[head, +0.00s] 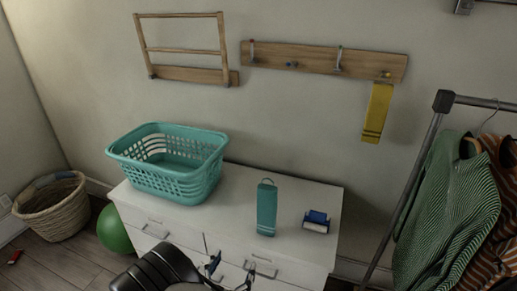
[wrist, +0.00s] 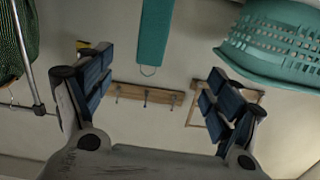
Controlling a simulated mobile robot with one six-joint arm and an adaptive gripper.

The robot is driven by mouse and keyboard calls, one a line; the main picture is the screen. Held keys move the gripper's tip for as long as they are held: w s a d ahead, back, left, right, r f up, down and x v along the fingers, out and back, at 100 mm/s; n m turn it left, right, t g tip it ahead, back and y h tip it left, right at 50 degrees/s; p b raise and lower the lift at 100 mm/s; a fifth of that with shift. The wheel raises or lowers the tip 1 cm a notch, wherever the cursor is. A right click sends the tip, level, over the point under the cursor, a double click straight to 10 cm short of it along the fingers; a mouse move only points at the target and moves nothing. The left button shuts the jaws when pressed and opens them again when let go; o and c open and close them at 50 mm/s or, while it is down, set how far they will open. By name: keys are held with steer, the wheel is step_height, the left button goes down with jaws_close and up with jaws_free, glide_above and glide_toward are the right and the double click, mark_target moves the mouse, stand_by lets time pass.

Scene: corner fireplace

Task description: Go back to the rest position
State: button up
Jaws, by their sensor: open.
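My gripper (head: 229,271) is in front of the white dresser, low in the head view, with part of it cut off by the bottom edge. In the wrist view, which looks upside down, my gripper (wrist: 157,65) has its two blue-padded fingers spread wide with nothing between them. A teal strip-like item with a loop (head: 266,208) is on the dresser top. It also shows in the wrist view (wrist: 154,35), beyond the fingers and apart from them.
The white dresser (head: 238,190) also bears a teal basket (head: 170,178) and a small blue-and-white item (head: 316,221). A hook rail (head: 315,61) holds a yellow strip (head: 377,112). A clothes rack (head: 414,180) stands right; a wicker basket (head: 52,212) and green ball (head: 114,228) are left.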

steer(key=w+r+g+y, duration=0.4)
steer(key=w+r+y, duration=0.1)
steer(key=w+r, duration=0.5)
steer(key=s+d+r+n+g+y, duration=0.1)
steer(key=s+d+r+y, duration=0.15)
steer(key=r, duration=0.35)
steer(key=s+d+r+n+g+y, duration=0.1)
steer(key=s+r+g, duration=0.15)
steer(key=r, duration=0.35)
steer(key=s+d+r+g+h, duration=0.1)
steer(key=s+d, duration=0.5)
steer(key=s, duration=0.3)
steer(key=s+d+r+n+g+h, duration=0.1)
steer(key=s+d+g, duration=0.1)
steer(key=s+d, duration=0.4)
steer(key=s+d+r+n+g+h+b, duration=0.1)
steer(key=s+d, duration=0.5)
steer(key=s, duration=0.6)
steer(key=shift+s+d+r, duration=0.3)
steer(key=shift+s+r, duration=0.05)
steer(key=shift+r, duration=0.1)
